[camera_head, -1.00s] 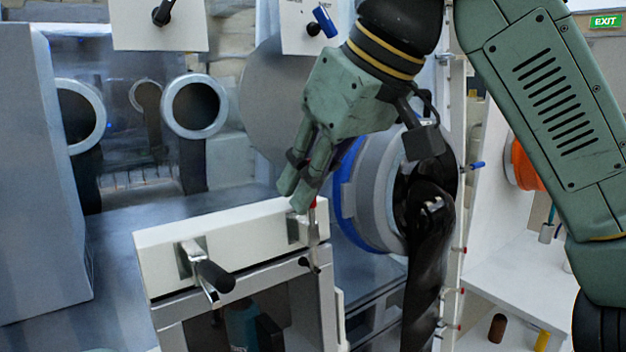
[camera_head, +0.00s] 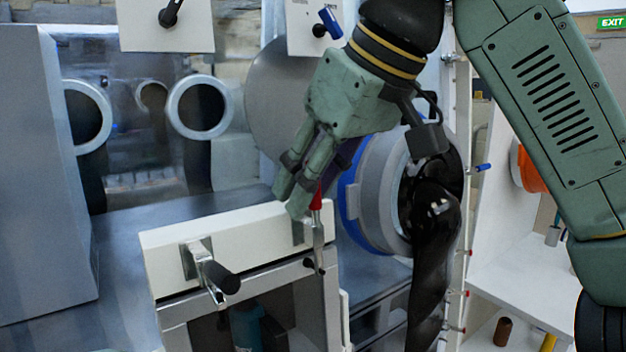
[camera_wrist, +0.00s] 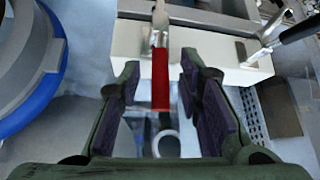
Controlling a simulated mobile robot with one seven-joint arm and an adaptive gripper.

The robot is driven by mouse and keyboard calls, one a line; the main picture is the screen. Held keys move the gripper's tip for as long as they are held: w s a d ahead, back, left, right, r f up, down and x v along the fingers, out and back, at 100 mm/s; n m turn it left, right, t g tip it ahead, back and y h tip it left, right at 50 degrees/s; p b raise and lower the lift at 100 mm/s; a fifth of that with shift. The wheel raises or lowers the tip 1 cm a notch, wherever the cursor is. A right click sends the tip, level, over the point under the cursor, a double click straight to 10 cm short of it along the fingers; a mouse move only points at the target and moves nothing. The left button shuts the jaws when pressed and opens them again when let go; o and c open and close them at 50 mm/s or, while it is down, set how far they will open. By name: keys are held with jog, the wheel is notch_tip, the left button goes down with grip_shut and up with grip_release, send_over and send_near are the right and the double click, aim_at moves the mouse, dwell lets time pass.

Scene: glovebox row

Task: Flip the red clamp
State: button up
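The red clamp (camera_head: 316,200) is a lever with a red handle and a metal shank, at the right end of a white box front. In the wrist view the red handle (camera_wrist: 160,82) points from the white box toward my palm. My gripper (camera_head: 289,200) is at the clamp, just left of the red handle in the head view. In the wrist view my gripper (camera_wrist: 160,64) is open, with the handle between its dark-padded fingers and gaps on both sides. The fingers partly hide the clamp's mount in the head view.
A black-handled clamp (camera_head: 220,277) sits on the left of the white box front (camera_head: 250,245). A round port with a blue ring (camera_head: 350,207) is close on the right. Glove ports (camera_head: 198,107) are behind at left. A white shelf (camera_head: 525,275) is at right.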

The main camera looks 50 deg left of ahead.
jog(key=v, duration=0.7)
jog(key=shift+r, duration=0.25)
jog(key=shift+d, duration=0.15)
dwell(0.7)
